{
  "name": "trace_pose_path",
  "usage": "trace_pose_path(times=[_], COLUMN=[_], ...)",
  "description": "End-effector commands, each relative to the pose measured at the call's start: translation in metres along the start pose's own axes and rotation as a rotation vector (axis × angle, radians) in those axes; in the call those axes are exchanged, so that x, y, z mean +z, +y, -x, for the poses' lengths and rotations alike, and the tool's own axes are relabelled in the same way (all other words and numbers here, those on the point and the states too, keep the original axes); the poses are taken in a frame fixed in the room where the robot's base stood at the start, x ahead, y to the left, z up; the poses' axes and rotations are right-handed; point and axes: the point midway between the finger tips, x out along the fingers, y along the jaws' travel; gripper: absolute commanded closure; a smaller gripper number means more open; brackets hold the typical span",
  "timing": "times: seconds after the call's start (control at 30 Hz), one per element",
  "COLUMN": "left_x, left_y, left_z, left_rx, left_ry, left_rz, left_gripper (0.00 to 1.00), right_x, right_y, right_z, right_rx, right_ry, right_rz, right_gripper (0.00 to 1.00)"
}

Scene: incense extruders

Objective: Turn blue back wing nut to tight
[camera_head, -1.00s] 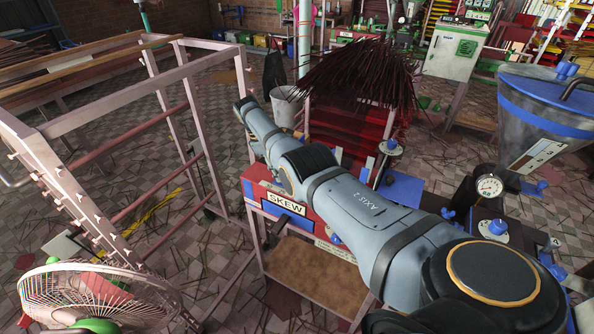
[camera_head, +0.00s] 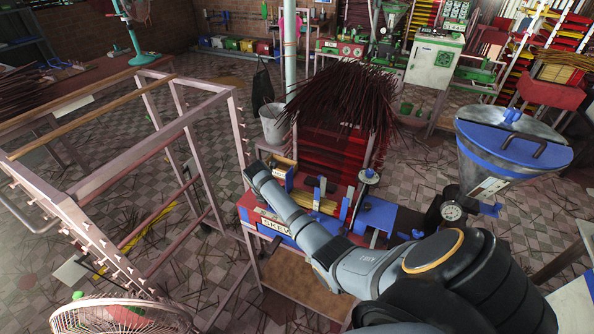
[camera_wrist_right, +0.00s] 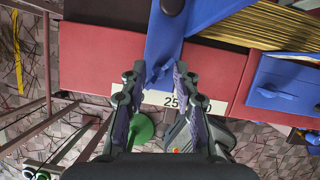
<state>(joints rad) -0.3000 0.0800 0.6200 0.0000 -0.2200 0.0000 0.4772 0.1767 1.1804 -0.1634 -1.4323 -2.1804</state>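In the right wrist view, a blue wing nut (camera_wrist_right: 159,73) sits at the lower end of a blue bracket (camera_wrist_right: 172,32) on the red machine body (camera_wrist_right: 95,75). My right gripper (camera_wrist_right: 157,76) is open, with one finger on either side of this nut; I cannot tell whether they touch it. A second blue wing nut (camera_wrist_right: 275,92) lies farther right on a blue plate. I cannot tell from the frames which nut is the back one. In the head view, my right arm reaches over the red machine with the SKEW label (camera_head: 276,225); its fingers do not show clearly. My left gripper is not in view.
Incense sticks (camera_wrist_right: 265,25) lie in the machine's tray. A pale rack frame (camera_head: 140,155) stands left of the machine, with a fan (camera_head: 122,315) below it. A steel hopper with a blue lid (camera_head: 510,150) stands to the right. A stick bundle (camera_head: 345,95) is behind.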

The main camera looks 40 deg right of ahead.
Motion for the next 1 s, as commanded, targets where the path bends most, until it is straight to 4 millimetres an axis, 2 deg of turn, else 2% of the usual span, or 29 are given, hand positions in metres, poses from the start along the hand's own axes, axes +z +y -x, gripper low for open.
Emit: trace_pose_path(times=[0.03, 0.17, 0.5, 0.53, 0.57, 0.93, 1.0], left_x=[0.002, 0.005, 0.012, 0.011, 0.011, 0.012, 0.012], left_y=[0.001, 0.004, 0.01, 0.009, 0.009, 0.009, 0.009], left_z=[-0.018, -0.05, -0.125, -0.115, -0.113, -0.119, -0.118], left_rx=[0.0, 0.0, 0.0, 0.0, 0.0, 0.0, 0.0], left_ry=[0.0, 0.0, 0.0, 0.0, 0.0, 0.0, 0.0], left_rz=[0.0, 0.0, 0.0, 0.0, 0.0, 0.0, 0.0], left_gripper=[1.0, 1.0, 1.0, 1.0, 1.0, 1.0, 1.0], right_x=[-0.003, -0.003, 0.001, 0.005, 0.006, 0.017, -0.002], right_y=[-0.003, -0.004, -0.006, -0.007, -0.009, -0.035, -0.036], right_z=[-0.01, -0.014, -0.01, 0.008, 0.017, 0.099, 0.088], right_rx=[0.032, 0.125, 0.336, 0.336, 0.335, 0.332, 0.325], right_ry=[-0.004, -0.005, -0.005, -0.006, -0.006, -0.004, 0.028], right_rz=[0.077, 0.302, 0.818, 0.812, 0.811, 0.806, 0.711], right_gripper=[0.71, 0.71, 0.71, 0.71, 0.71, 0.71, 0.71])
